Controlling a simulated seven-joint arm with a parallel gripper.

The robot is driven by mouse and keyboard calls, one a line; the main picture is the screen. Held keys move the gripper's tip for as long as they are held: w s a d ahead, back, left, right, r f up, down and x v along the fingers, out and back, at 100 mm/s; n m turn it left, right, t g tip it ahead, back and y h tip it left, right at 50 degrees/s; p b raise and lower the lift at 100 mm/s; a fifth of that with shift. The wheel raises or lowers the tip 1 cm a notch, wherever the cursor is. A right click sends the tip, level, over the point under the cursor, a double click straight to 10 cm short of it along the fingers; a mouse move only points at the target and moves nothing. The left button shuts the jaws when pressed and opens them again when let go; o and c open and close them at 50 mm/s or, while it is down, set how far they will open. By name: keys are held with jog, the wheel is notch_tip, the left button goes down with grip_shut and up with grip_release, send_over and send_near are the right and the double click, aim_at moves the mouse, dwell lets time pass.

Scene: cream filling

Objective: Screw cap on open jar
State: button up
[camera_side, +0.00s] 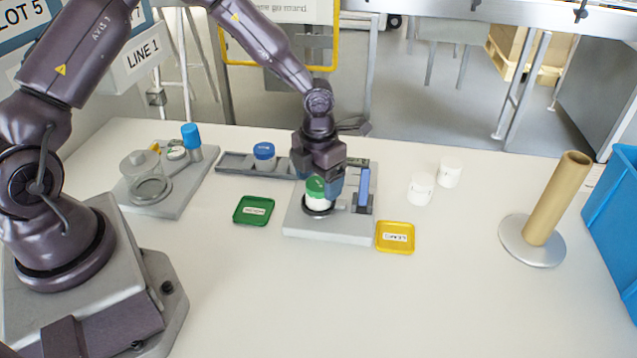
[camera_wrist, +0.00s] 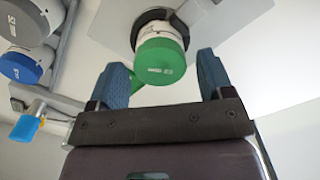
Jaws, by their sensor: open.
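A white jar (camera_side: 319,203) stands upright in a dark ring on a grey base plate (camera_side: 340,233). A green cap (camera_side: 315,187) sits on top of it; whether it is threaded on cannot be told. In the wrist view the green cap (camera_wrist: 160,62) is near the fingertips, with the white jar (camera_wrist: 160,31) behind it. My gripper (camera_side: 326,184) points down at the cap in the side view and partly hides it. In the wrist view my gripper (camera_wrist: 163,66) is open, one blue finger on each side of the cap, with gaps visible.
A blue upright piece (camera_side: 363,187) stands on the plate right of the jar. A blue-capped jar (camera_side: 263,152) sits in a dark rack. Green (camera_side: 253,210) and yellow (camera_side: 395,237) trays flank the plate. Two white jars (camera_side: 420,189) stand right. The front table is clear.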

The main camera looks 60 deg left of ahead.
jog(key=n, duration=0.5)
jog(key=n, duration=0.5)
jog(key=shift+n, duration=0.3)
jog(key=c, duration=0.9)
jog(key=o, duration=0.3)
jog(key=shift+c, duration=1)
jog(key=m, duration=0.4)
jog(key=shift+m, duration=0.9)
